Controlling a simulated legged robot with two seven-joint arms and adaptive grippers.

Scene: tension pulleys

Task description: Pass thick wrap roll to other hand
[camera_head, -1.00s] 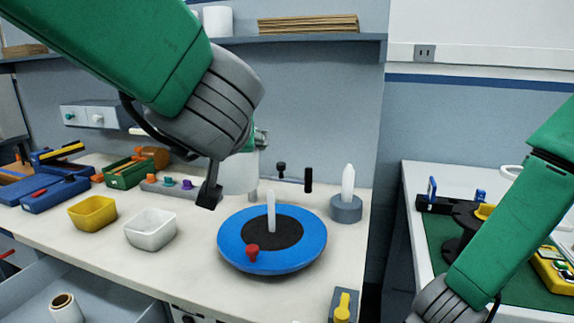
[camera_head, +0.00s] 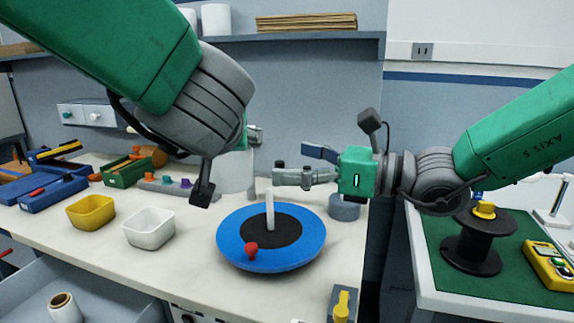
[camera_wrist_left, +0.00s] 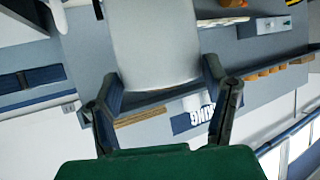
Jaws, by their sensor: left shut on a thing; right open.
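The thick wrap roll (camera_head: 236,173) is a pale white cylinder, partly hidden behind my left wrist in the head view. My left gripper (camera_head: 254,136) is mostly hidden there by its own arm. In the left wrist view, its two fingers (camera_wrist_left: 160,97) are shut on either side of the roll (camera_wrist_left: 155,45). My right gripper (camera_head: 292,164) is open and empty, its fingers pointing left toward the roll. A gap shows between its fingertips and the roll.
Below the grippers, a blue disc (camera_head: 230,237) with a white upright peg stands on the bench (camera_head: 185,262). A yellow bin (camera_head: 90,211) and a white bin (camera_head: 149,228) sit to its left. A black spool (camera_head: 472,255) stands on the right table.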

